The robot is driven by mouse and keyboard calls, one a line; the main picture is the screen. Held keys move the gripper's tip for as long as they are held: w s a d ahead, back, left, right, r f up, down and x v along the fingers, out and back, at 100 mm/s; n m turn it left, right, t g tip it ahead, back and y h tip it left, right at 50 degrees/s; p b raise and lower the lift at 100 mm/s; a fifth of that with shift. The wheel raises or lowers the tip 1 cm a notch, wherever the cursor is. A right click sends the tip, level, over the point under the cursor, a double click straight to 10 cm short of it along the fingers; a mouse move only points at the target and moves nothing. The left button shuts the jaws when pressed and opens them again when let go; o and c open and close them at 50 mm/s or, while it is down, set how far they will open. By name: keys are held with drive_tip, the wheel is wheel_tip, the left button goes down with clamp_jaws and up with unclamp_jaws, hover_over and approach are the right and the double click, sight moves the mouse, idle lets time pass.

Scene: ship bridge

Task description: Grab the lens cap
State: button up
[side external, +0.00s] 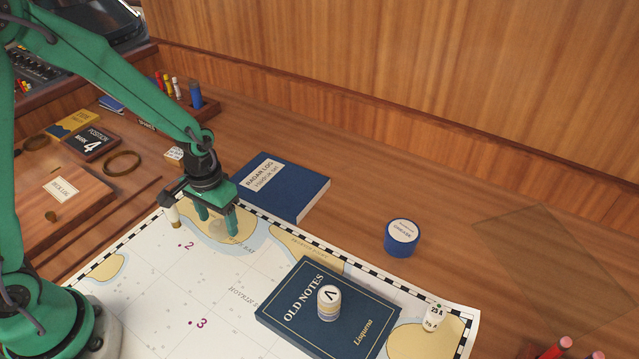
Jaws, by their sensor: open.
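My gripper (217,228) is open and points down over the upper left part of the sea chart (150,290), near a tan land patch. A faint greyish patch shows between and below the fingers; I cannot tell whether it is a thing or a shadow. No thing in view is clearly a lens cap. A round blue tin with a white label (402,238) stands on the wood right of the chart, well apart from my gripper.
A blue radar log (284,188) lies just right of my gripper. A dark "Old Notes" book (285,313) bears a pale cylinder marked V (329,303). A white numbered piece (434,317) stands near the chart's right edge. Bare wood (350,210) lies behind the chart.

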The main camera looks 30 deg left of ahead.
sight(218, 223)
drive_tip(key=shift+f, duration=0.6)
drive_tip(key=c, duration=1)
drive_tip(key=shift+c, duration=0.2)
drive_tip(key=shift+r, duration=0.1)
drive_tip(key=shift+r, duration=1.1)
wheel_tip(218, 223, up, 2)
drive_tip(key=shift+d+r, duration=0.1)
drive_tip(key=shift+d, duration=0.05)
drive_tip(key=s+d+r, duration=0.6)
drive_tip(key=d, duration=0.3)
drive_tip(key=shift+s+r, duration=0.25)
drive_tip(key=shift+s, duration=0.15)
